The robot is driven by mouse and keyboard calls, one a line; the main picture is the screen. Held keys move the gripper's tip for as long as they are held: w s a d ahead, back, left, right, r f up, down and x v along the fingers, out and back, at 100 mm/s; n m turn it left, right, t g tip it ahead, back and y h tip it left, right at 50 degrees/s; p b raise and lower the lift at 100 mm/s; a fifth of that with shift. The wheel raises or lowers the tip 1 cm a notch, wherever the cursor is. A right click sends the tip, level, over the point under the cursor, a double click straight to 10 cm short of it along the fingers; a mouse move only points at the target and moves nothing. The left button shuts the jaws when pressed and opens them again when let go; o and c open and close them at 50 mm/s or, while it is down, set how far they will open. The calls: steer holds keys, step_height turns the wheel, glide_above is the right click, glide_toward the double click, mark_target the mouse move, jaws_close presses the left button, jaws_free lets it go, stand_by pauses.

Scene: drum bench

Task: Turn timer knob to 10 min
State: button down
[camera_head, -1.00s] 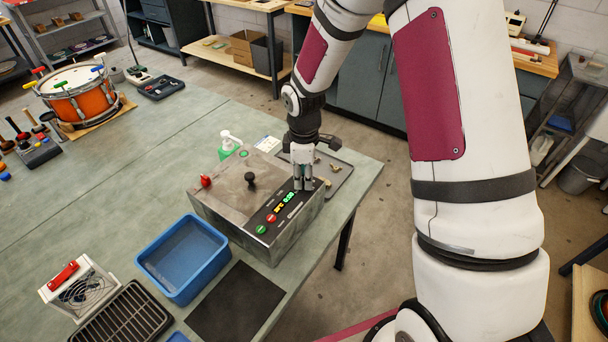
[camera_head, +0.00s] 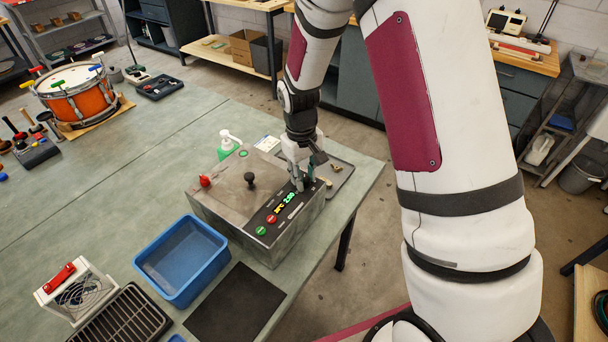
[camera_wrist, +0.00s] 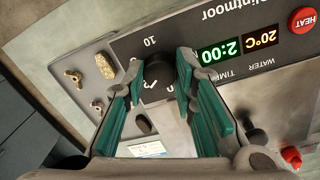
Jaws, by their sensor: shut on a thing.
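The timer knob (camera_wrist: 157,75) is a small black dial on the dark panel of the steel bath. In the wrist view it sits between my gripper's (camera_wrist: 160,68) teal-padded fingertips, which are shut on it. A "10" mark (camera_wrist: 150,41) is printed beside the knob. The lettering is upside down in this view. The green timer display (camera_wrist: 220,50) reads 2:00. In the head view my gripper (camera_head: 301,187) is at the panel's far right end and hides the knob. The steel bath (camera_head: 225,189) stands near the bench's right edge.
The temperature display (camera_wrist: 259,38) reads 20°C, beside a red HEAT button (camera_wrist: 304,19). A black lid handle (camera_head: 250,179) and a red knob (camera_head: 205,181) rise from the bath. A tray (camera_head: 341,172) with small parts, a soap bottle (camera_head: 228,142) and a blue tub (camera_head: 181,262) stand close by.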

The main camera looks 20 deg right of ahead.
mark_target(304, 176)
steer(key=m, duration=0.6)
steer(key=shift+m, duration=0.3)
steer(key=m, duration=0.6)
steer(key=shift+g, duration=0.3)
steer(key=m, duration=0.6)
steer(key=shift+w+m+y+p, duration=0.1)
steer(key=shift+m+y+p, duration=0.2)
steer(key=m, duration=0.5)
steer(key=shift+m, duration=0.4)
steer(key=c, duration=1.3)
jaws_free()
step_height(304, 176, up, 12)
steer(key=shift+w+d, duration=0.15)
steer(key=shift+w, duration=0.15)
